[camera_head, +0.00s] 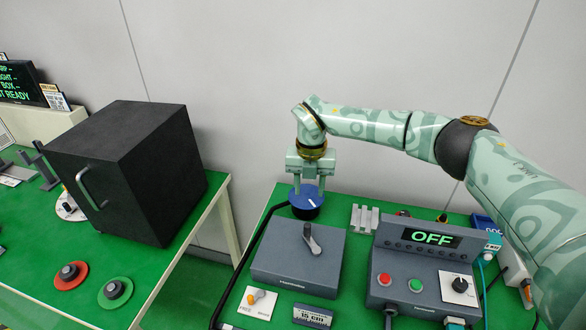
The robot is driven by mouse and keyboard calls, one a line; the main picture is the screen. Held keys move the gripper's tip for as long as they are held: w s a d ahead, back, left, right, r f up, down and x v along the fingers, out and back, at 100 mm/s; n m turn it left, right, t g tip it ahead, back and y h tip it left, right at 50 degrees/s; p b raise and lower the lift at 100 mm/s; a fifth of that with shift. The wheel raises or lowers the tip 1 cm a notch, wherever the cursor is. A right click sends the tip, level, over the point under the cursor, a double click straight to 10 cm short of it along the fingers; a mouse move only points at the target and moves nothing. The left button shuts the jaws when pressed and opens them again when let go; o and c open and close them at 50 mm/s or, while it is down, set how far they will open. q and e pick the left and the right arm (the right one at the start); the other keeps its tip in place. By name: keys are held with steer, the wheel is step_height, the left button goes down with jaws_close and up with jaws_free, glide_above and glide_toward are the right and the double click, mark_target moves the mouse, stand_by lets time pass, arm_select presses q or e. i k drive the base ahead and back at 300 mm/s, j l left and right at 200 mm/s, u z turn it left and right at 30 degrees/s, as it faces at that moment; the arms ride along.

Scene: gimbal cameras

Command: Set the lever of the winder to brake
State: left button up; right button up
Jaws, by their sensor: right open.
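My right gripper (306,180) points down from the arm at the right, over a blue round knob (307,196) with a dark base. Its fingers are at the knob's top; I cannot tell whether they touch it. In front stands a low grey box (285,265) with a grey lever (311,238) on top, its arm pointing away from me. I cannot read which of these is marked as the winder or brake. My left gripper is out of view.
A control box with an "OFF" display (433,238) and buttons stands right of the grey box. A "15 cm" display (312,316) is at the front. A black cabinet (130,170) stands on the left green table, across a gap.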

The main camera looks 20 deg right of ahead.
mark_target(251, 299)
steer(key=k+j, duration=0.3)
steer(key=k, duration=0.15)
steer(key=k+j, duration=0.35)
steer(key=k, duration=0.1)
